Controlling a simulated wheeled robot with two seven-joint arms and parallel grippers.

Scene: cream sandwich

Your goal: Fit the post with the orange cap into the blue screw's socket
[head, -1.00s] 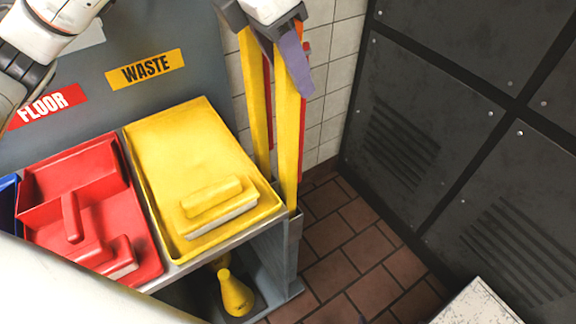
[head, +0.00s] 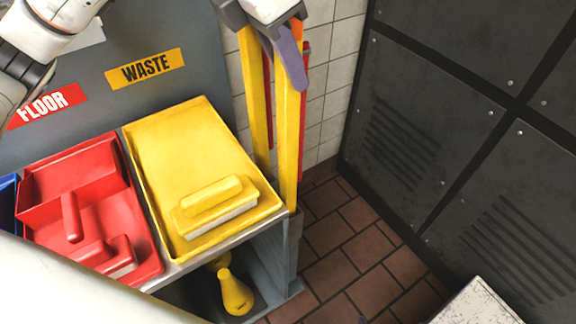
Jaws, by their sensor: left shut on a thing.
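My left gripper (head: 268,20) is at the top centre, a white body with dark grey fingers, partly cut off by the picture's edge. It is shut on a slim purple post (head: 291,60) that slants down at its right finger. An orange patch (head: 297,32) shows right behind the post's upper part; whether it is the orange cap is hard to tell. The gripper hides much of this spot. I see no blue screw or socket in view.
Yellow upright bars (head: 290,150) stand behind and below the gripper. A grey shelf holds a yellow tray (head: 170,125) with a brush and a red dustpan (head: 145,245). Dark panels (head: 420,130) stand at right. The brown tiled floor (head: 350,245) between is clear.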

